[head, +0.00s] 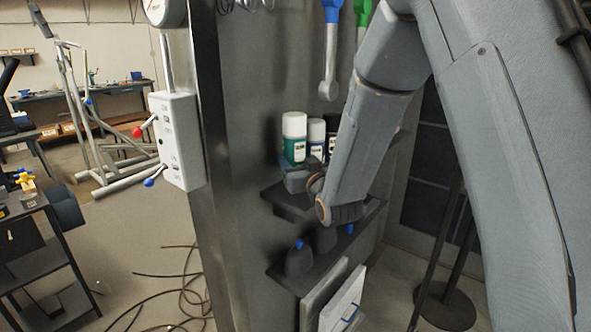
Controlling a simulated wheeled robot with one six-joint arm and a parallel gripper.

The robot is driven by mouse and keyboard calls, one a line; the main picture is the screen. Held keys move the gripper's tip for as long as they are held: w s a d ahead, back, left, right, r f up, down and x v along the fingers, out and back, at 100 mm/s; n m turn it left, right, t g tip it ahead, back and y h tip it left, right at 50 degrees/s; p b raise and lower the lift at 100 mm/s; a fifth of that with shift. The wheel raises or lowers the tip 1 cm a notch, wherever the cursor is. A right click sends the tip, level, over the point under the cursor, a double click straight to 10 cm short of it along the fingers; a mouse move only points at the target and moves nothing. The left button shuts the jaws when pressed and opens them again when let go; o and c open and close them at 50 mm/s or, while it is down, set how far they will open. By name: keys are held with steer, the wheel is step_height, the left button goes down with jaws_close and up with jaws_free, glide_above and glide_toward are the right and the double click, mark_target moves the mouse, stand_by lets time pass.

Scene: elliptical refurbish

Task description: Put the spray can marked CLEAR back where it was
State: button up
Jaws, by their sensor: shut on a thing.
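A spray can with a white cap and green label (294,148) stands upright above the upper dark shelf (283,203). A slimmer white-capped can with a blue label (316,133) is just right of it, with part of a dark can (333,128) behind my arm. The label words are too small to read, so I cannot tell which is marked CLEAR. My gripper (297,178) is at the green-labelled can's lower part and seems shut on it. My wrist hides the fingertips and part of the shelf.
A lower shelf (285,276) holds dark bottles with blue tops (299,260). Blue and green-handled tools (328,60) hang on the panel above. A control box with levers (177,140) is on the left post. Cables (165,300) lie on the floor.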

steer(key=shift+f+p, duration=0.35)
steer(key=shift+f, duration=1.35)
steer(key=shift+f, duration=0.15)
steer(key=o, duration=1.5)
steer(key=b+v, duration=0.3)
steer(key=v, duration=0.9)
steer(key=shift+s, duration=0.1)
